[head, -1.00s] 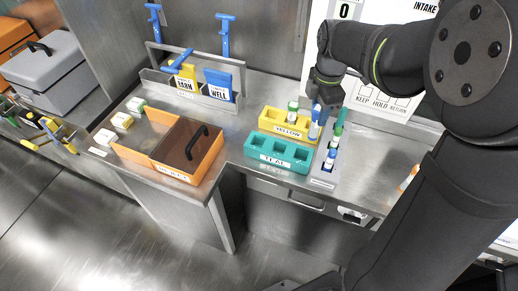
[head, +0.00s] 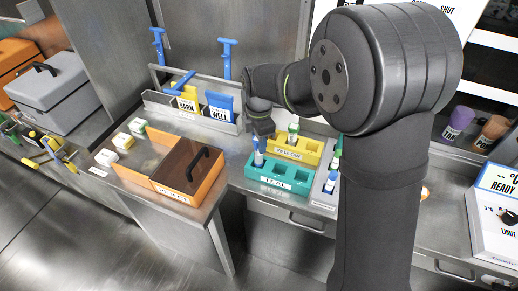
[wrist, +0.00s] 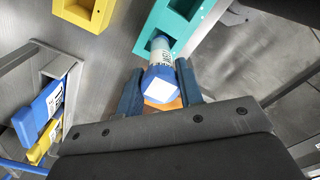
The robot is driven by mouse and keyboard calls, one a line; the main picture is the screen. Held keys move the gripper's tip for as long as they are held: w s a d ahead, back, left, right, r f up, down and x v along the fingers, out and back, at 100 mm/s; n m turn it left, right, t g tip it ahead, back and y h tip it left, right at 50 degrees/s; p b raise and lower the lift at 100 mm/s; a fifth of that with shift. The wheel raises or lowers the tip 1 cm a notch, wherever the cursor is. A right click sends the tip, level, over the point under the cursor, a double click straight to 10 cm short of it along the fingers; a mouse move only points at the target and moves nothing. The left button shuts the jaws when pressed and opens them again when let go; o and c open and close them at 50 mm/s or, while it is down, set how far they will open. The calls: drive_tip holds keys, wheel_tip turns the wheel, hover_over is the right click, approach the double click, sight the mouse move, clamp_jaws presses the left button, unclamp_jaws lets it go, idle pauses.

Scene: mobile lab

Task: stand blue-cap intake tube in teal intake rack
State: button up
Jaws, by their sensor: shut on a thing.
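My gripper (head: 262,138) is shut on the blue-cap intake tube (head: 258,158), which is upright at the left end of the teal intake rack (head: 279,184). In the wrist view, my gripper's fingers (wrist: 160,88) sit either side of the tube's blue cap (wrist: 158,84). The tube's white-labelled body (wrist: 160,53) points at the end socket of the teal rack (wrist: 150,30). The lower end is at or just inside that socket; I cannot tell how deep. The rack's other sockets look empty.
A yellow rack (head: 284,152) holding a green-capped tube (head: 293,131) stands just behind. A grey rack with several tubes (head: 330,183) is to the right, partly behind my arm.

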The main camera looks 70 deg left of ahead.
drive_tip(key=shift+f, duration=2)
drive_tip(key=shift+f, duration=0.15)
drive_tip(key=o, duration=1)
drive_tip(key=shift+c, duration=0.2)
wheel_tip(320, 180, up, 12)
drive_tip(key=shift+r, duration=0.2)
drive_tip(key=shift+f, duration=0.15)
